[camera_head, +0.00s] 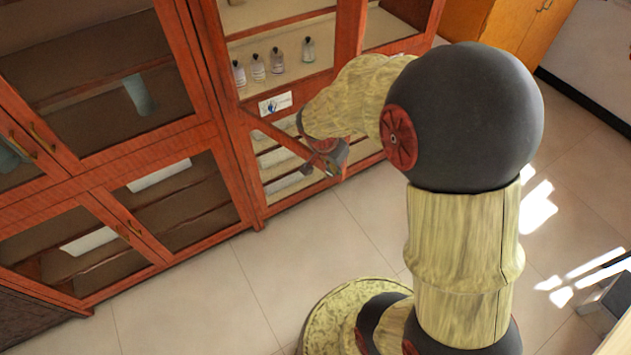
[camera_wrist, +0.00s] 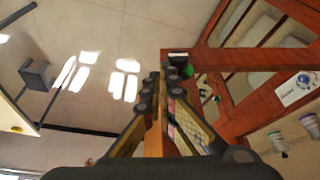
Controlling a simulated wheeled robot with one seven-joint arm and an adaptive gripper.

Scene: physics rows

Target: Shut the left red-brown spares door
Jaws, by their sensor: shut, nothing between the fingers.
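The red-brown cabinet has a lower glazed door at the left, which I take to be the left spares door (camera_head: 280,137). Its top rail slants out from the cabinet front, so it seems to stand ajar. My gripper (camera_head: 331,168) is shut and empty, close to the outer end of that rail; I cannot tell whether it touches. In the wrist view the shut fingertips (camera_wrist: 165,82) are beside red-brown framing (camera_wrist: 222,95). My arm hides part of the cabinet's right side.
A white label (camera_head: 275,102) is on the cabinet above the lower doors. Several bottles (camera_head: 258,67) stand on the shelf above. More glazed cabinet doors (camera_head: 120,205) are at left. An orange cabinet (camera_head: 508,28) is at back right. The tiled floor in front (camera_head: 200,290) is clear.

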